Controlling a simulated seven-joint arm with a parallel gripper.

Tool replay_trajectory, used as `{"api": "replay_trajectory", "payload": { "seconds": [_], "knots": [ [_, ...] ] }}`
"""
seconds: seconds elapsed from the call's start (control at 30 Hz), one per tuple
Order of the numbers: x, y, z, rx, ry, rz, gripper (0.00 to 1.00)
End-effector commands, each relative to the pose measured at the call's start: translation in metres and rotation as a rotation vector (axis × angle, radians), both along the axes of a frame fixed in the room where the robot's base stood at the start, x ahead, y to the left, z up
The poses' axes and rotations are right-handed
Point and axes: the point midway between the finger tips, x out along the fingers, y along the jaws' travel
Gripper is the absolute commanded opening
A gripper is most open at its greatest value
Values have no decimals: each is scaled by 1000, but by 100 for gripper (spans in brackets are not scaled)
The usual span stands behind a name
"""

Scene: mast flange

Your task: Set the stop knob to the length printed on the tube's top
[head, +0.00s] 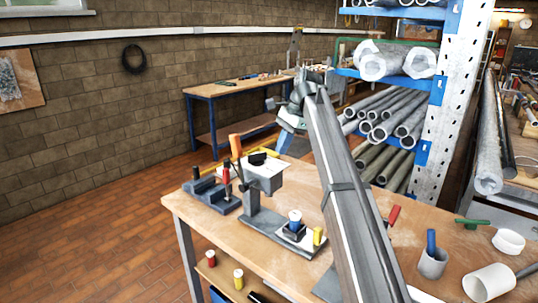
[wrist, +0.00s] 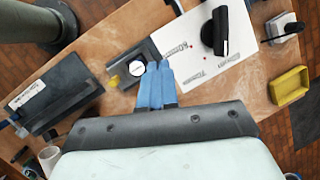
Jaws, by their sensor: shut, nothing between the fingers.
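My gripper (wrist: 159,72) shows in the wrist view as two blue fingers, closed together and empty. Just left of the fingertips is a round white top (wrist: 137,67) with tiny dark print I cannot read; it sits in a dark holder. In the head view, a blue-and-white tube (head: 295,217) stands in a dark block on the table. The black stop knob (wrist: 215,32) is on a white plate (wrist: 262,20) with dark printed marks and small red dots, up and right of the fingers. The knob (head: 257,158) tops a grey post in the head view.
A dark labelled block (wrist: 55,92) lies left in the wrist view; a yellow tray (wrist: 289,86) lies right. In the head view, a yellow cylinder (head: 318,236) stands beside the tube, and a dark rack (head: 212,194) with upright handles stands left.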

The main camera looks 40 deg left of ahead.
Motion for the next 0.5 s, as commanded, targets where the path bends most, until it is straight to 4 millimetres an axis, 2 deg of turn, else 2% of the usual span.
{"api": "replay_trajectory", "payload": {
  "seconds": [0.03,0.13,0.23,0.37,0.5],
  "knots": [
    [-25,-21,-5,29,-30,-8,0],
    [-50,-40,-9,106,-103,-33,0],
    [-66,-56,-13,200,-195,-67,0],
    [-68,-63,-17,328,-318,-113,0],
    [-52,-52,-6,437,-426,-148,0]
  ]
}}
